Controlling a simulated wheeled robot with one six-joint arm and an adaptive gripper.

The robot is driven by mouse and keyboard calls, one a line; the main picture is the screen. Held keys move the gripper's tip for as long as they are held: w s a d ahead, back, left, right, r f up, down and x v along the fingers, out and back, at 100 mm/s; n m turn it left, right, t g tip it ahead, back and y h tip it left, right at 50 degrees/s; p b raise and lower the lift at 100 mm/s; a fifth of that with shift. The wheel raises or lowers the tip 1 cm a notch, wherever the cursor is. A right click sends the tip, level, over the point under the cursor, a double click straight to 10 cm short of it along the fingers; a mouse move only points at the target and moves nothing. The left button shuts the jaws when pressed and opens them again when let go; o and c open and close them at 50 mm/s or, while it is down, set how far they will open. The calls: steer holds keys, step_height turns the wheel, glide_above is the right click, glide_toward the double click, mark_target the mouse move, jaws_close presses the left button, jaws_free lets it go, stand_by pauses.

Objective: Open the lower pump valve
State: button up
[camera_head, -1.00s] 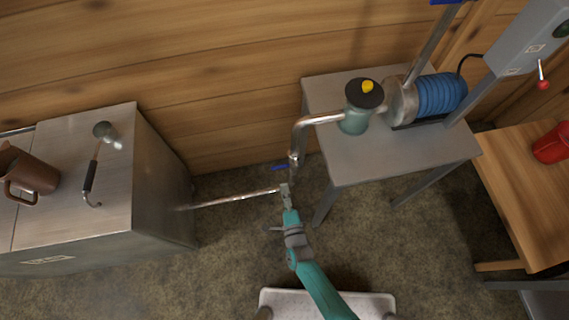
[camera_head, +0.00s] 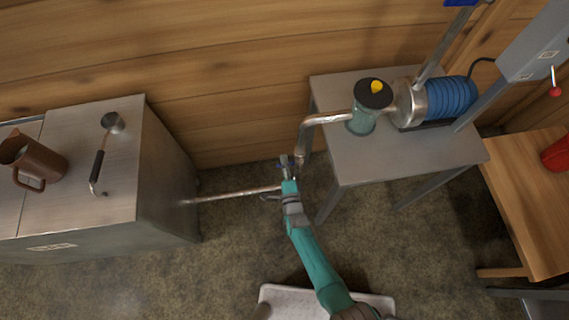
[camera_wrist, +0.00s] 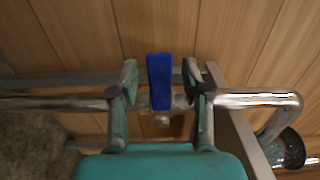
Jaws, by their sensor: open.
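The lower pump valve's blue handle (camera_wrist: 160,82) shows in the wrist view between the two fingers of my gripper (camera_wrist: 161,92). The handle stands along the picture's vertical, across the metal pipe (camera_wrist: 250,99). My gripper is open, with one finger on each side of the handle; I cannot tell whether either finger touches it. In the head view my gripper (camera_head: 291,163) is at the pipe's bend beside the pump table, and it mostly hides the valve there. The pump (camera_head: 445,98) has a blue ribbed motor and sits on the grey table.
A steel evaporator (camera_head: 165,170) stands at left, with a ladle (camera_head: 98,168) and a brown pitcher (camera_head: 42,160) on top. The grey table (camera_head: 400,155) is right of my gripper. A control box (camera_head: 530,45) with a red-tipped lever is at upper right.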

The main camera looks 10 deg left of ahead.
jaws_close()
